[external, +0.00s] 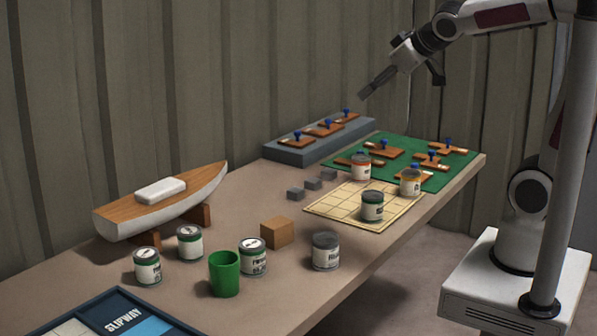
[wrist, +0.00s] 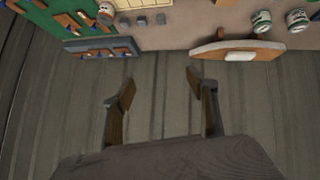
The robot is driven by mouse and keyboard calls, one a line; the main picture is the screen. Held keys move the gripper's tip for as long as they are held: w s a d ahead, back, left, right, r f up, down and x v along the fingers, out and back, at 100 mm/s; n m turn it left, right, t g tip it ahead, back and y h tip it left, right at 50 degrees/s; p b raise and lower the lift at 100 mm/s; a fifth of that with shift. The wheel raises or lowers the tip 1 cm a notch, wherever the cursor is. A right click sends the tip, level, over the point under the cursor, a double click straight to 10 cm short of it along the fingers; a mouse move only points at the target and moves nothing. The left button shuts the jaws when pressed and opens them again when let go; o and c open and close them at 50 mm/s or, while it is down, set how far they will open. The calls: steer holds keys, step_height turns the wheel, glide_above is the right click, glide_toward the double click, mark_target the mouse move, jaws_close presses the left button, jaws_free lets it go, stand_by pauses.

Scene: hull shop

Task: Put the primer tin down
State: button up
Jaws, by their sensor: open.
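My gripper (external: 368,92) is open and empty, high above the back edge of the table. In the wrist view its two fingers (wrist: 160,98) are spread with nothing between them. A grey-topped tin (external: 325,252) stands upright near the table's front edge, with a label that seems to start with "PRI". Similar white-topped tins stand at the left (external: 147,267), beside the hull (external: 190,243) and behind the green cup (external: 253,257). Their labels are too small to read surely, so I cannot tell which is the primer tin. All are far from my gripper.
A model hull (external: 170,205) rests on wooden supports. A green cup (external: 224,274) and wooden block (external: 277,233) stand nearby. A grey rack (external: 290,155) lines the back.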

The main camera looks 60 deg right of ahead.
steer(key=s+a+f+g+y, duration=0.1)
steer(key=s+f, duration=0.3)
steer(key=s, duration=0.6)
steer(key=s+a+f+g+y, duration=0.1)
steer(key=s+a+f, duration=0.3)
steer(key=s, duration=0.6)
steer(key=shift+f+m+g, duration=0.15)
steer(key=shift+m+g, duration=0.25)
steer(key=shift+g, duration=0.5)
steer(key=shift+o, duration=0.5)
